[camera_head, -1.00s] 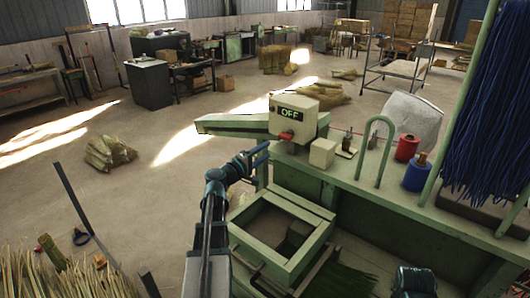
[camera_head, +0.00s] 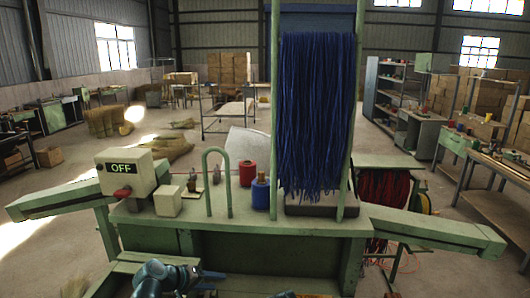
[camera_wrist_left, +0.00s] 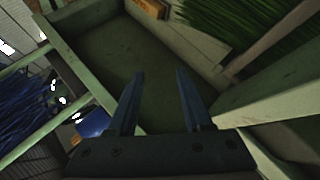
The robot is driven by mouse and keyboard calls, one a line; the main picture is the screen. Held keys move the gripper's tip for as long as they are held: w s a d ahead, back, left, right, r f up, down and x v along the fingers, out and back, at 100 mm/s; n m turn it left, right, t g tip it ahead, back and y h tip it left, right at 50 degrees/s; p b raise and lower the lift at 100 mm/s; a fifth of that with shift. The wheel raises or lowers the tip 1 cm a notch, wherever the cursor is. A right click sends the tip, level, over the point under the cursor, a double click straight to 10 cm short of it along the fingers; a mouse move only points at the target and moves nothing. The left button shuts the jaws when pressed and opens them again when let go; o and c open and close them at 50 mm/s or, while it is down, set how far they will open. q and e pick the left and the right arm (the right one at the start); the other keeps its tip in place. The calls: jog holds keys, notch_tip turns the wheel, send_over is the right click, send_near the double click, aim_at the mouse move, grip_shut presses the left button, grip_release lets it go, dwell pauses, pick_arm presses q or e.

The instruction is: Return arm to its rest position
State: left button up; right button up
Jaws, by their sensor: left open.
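My left gripper (camera_head: 216,283) is at the bottom of the head view, low in front of the green bench. Its two dark blue fingers point right and stand apart with nothing between them. In the left wrist view the open fingers (camera_wrist_left: 160,75) are over a green open-topped tray (camera_wrist_left: 110,62), whose visible floor is bare. My right gripper is not in view.
The green bench (camera_head: 240,226) carries a switch box (camera_head: 125,172) reading OFF, a hoop, a red spool (camera_head: 248,173), a blue spool (camera_head: 260,194) and hanging blue strands (camera_head: 317,115). Green beams extend left and right. Green bristles (camera_wrist_left: 240,25) lie beside the tray.

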pick_arm(q)
jog(key=s+d+f+m+g+y+b, duration=0.1)
jog(key=s+d+f, duration=0.2)
jog(key=s, duration=0.1)
jog(key=s+d+f+m+g+y+b, duration=0.1)
jog(key=s+d+f+m+g, duration=0.1)
jog(key=s+d+f, duration=0.1)
jog(key=s+d+f+m+g+y+b, duration=0.1)
jog(key=s+d+f+m+g, duration=0.1)
jog(key=s+d+f, duration=0.1)
jog(key=shift+s+d+f, duration=0.3)
jog(key=shift+s+f, duration=0.55)
jog(key=shift+f, duration=0.1)
jog(key=s+f+m+y+b, duration=0.1)
jog(key=s, duration=0.1)
jog(key=s+f+m+g+y+b, duration=0.1)
jog(key=s+y, duration=0.1)
jog(key=s, duration=0.1)
jog(key=s+f+m+g+y, duration=0.1)
jog(key=s+f+y, duration=0.1)
jog(key=s, duration=0.1)
jog(key=shift+d+b, duration=0.3)
jog(key=shift+b, duration=0.1)
jog(key=shift+s+a+y, duration=0.15)
jog(key=shift+s+y, duration=0.2)
jog(key=shift+y, duration=0.05)
